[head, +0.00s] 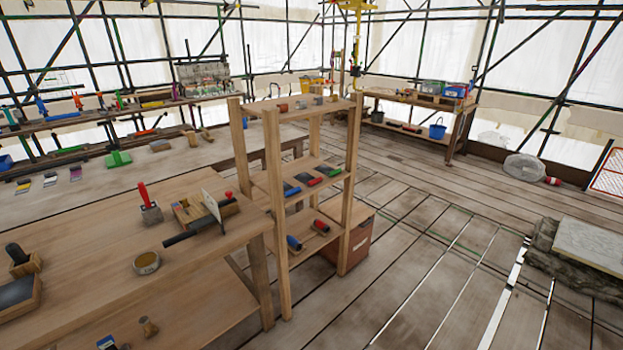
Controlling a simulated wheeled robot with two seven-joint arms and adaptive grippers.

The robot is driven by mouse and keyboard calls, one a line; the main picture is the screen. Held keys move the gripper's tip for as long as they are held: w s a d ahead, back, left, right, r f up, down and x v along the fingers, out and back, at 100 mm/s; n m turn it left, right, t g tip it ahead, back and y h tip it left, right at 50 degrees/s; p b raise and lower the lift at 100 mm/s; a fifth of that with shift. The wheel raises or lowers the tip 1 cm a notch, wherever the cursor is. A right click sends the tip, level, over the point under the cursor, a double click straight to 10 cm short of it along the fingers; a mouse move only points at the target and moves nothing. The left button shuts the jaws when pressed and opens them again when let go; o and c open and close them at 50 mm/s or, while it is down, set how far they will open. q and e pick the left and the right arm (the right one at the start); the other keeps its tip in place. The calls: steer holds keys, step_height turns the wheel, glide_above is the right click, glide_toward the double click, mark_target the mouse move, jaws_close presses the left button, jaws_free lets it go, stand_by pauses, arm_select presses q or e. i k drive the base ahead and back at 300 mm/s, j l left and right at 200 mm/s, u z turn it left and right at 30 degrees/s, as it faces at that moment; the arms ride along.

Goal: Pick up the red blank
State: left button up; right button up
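A wooden shelf rack (270,190) stands just right of the near workbench. On its middle shelf lie several dark, blue, red and green pieces, among them a red-topped piece (308,179) between a blue-topped one (291,191) and a green-topped one (328,170). On its lower shelf lie a blue-ended piece (293,243) and a red-ended piece (320,226). Which red piece is the blank I cannot tell for sure. Neither of my grippers is in view.
The near workbench (90,265) holds a red-handled tool (147,204), a round tin (146,263) and a wooden jig with an upright plate. A far table (420,102) stands at the back. Plank floor (400,270) right of the rack is clear. A stone slab (590,246) lies at the right.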

mark_target(307, 177)
steer(key=i+l+u, duration=0.1)
steer(key=i+l, duration=0.15)
steer(key=i+l+u, duration=0.1)
steer(key=i+l, duration=0.15)
steer(key=l, duration=0.25)
steer(key=i+l+u, duration=0.1)
steer(key=i+l, duration=0.15)
steer(key=l, duration=0.15)
steer(key=i+l+u, duration=0.1)
steer(key=l, duration=0.3)
steer(key=i+l+u, duration=0.1)
steer(key=i+l, duration=0.2)
steer(key=l, duration=0.15)
steer(key=i+l+u, duration=0.1)
steer(key=l, duration=0.35)
steer(key=i+l+u, duration=0.1)
steer(key=i+l, duration=0.15)
steer(key=l, duration=0.25)
steer(key=i+l, duration=0.15)
steer(key=l, duration=0.3)
steer(key=i+u, duration=0.05)
